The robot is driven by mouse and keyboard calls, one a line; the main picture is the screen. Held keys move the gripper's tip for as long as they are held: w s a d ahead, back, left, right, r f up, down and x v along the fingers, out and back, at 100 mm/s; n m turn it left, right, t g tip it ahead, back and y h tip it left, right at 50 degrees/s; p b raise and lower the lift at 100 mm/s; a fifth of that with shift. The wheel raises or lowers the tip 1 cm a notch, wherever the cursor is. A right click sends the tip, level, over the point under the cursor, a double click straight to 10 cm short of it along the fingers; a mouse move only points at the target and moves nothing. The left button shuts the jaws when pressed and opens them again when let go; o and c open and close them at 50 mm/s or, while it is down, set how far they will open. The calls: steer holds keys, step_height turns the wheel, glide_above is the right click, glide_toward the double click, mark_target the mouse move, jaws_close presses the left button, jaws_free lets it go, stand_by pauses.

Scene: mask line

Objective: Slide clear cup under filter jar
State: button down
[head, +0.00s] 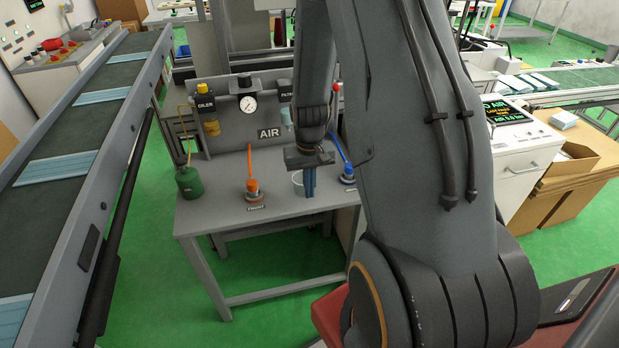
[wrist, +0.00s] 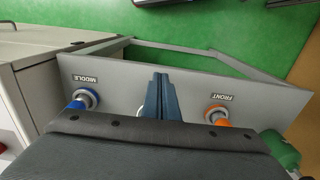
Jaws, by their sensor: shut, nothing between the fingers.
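The clear cup (head: 298,184) stands on the grey bench, just left of and partly behind my gripper's fingers in the head view. The filter jar (head: 286,117) hangs on the back panel under a partly hidden label, above and behind the cup. My gripper (head: 310,192) points down with its blue fingers shut and empty, close beside the cup; I cannot tell whether they touch. The cup is not clear there.
The oiler (head: 208,117) and gauge (head: 247,104) are on the back panel. A conveyor (head: 75,130) runs at left. The bench's front left is clear.

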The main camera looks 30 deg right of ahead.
steer(key=w+f, duration=0.1)
steer(key=w+f+p, duration=0.2)
steer(key=f, duration=0.1)
steer(key=shift+d, duration=0.4)
steer(key=shift+w+d+f, duration=0.1)
steer(key=shift+w, duration=0.3)
